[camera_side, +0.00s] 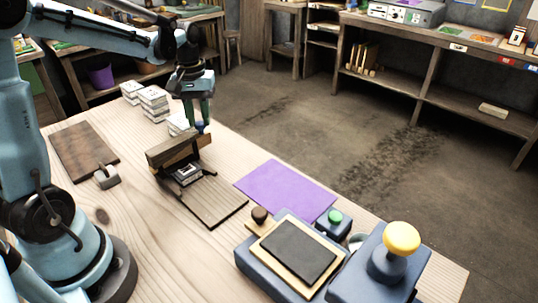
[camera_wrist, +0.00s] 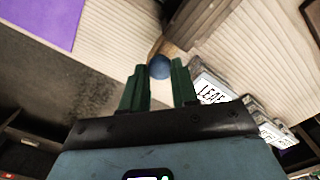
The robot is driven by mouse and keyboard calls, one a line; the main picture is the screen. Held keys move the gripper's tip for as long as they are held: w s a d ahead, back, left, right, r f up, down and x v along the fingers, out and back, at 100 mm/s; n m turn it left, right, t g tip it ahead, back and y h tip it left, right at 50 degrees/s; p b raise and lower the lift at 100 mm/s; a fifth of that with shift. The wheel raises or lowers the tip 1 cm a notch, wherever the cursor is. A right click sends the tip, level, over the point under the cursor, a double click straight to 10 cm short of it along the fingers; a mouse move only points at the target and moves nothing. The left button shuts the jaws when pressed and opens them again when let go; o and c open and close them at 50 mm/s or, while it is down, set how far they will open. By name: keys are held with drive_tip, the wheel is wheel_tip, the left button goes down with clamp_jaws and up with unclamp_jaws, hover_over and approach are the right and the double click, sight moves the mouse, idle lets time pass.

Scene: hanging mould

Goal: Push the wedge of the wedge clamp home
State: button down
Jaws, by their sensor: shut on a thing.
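The wooden wedge clamp (camera_side: 172,150) stands on a brown board (camera_side: 215,203) on the pale bench. The wedge carries a blue knob (camera_wrist: 159,67), with a little tan wood showing behind it in the wrist view. My gripper (camera_side: 200,122) points down at the far right end of the clamp. Its green fingers are shut on the blue knob, one on each side in the wrist view. A small metal block with a light face (camera_side: 186,174) sits under the clamp's front. How deep the wedge sits is hidden.
Stacks of white lettered blocks (camera_side: 153,103) stand behind the clamp, close to my gripper in the wrist view (camera_wrist: 212,88). A purple sheet (camera_side: 286,190) lies to the right. A stamp pad (camera_side: 297,252) and a yellow-knobbed box (camera_side: 382,268) stand in front. The bench edge is near.

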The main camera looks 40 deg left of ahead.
drive_tip(key=shift+s+a, duration=0.15)
drive_tip(key=shift+s, duration=0.05)
drive_tip(key=c, duration=0.8)
unclamp_jaws()
drive_tip(key=shift+w+r, duration=0.1)
wheel_tip(320, 180, up, 12)
drive_tip(key=s+d+f+m+t, duration=0.3)
drive_tip(key=d+f+m, duration=0.1)
drive_tip(key=d, duration=0.3)
drive_tip(key=s+d+f+m+t, duration=0.4)
drive_tip(key=d+f+m, duration=0.1)
drive_tip(key=d, duration=0.2)
drive_tip(key=shift+d, duration=0.35)
